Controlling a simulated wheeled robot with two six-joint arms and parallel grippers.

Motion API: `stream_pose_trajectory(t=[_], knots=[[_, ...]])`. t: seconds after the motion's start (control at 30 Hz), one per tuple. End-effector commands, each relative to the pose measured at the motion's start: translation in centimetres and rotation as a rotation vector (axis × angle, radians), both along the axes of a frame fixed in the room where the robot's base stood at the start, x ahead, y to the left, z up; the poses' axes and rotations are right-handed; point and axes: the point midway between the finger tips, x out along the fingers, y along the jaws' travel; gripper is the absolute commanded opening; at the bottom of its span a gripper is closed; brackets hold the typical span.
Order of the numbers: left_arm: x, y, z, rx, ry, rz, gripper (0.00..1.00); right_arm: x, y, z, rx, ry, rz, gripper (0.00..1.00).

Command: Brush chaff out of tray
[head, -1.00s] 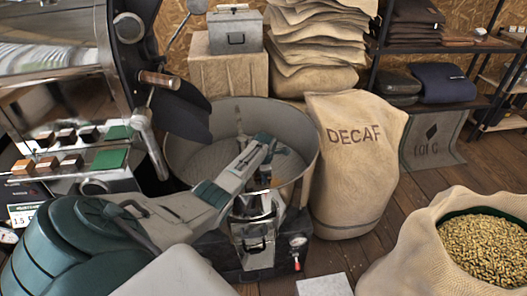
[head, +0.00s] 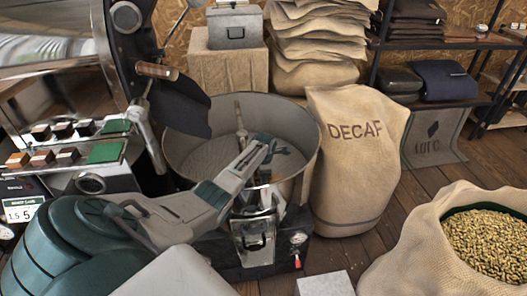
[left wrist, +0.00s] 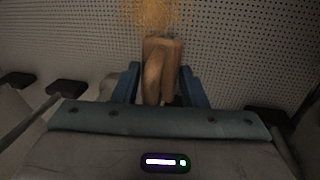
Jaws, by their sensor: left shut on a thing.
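My left arm reaches from the left into the large round grey tray (head: 185,155) in the head view. Its gripper (head: 266,142) is inside the tray, low over the floor. In the left wrist view the blue fingers (left wrist: 160,85) are shut on a wooden brush (left wrist: 161,68). The perforated tray floor (left wrist: 235,45) lies around it. A tan, speckled patch (left wrist: 160,14) lies right beyond the brush; I cannot tell chaff from bristles there. The brush is not clearly visible in the head view. My right gripper is not in view.
The roaster (head: 60,60) stands at the left, with a dark chute over the tray. A DECAF sack (head: 350,185) stands right of the tray, and an open bean sack (head: 420,240) at the lower right. A metal box with a latch (head: 254,240) is at the tray's front.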

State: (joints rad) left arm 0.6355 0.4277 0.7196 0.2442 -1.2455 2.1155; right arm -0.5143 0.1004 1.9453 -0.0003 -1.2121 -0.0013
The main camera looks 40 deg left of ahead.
Motion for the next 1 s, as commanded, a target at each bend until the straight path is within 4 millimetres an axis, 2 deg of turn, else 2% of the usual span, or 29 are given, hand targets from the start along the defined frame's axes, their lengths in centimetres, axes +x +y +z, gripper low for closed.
stream_pose_trajectory(t=[0.47, 1.0], knots=[[0.0, 0.0, 0.0, 0.000, 0.000, 0.000, 0.20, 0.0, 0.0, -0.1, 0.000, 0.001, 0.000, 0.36], [0.0, 0.0, -1.1, 0.000, 0.000, 0.000, 0.20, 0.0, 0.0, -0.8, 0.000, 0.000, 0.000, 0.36]])
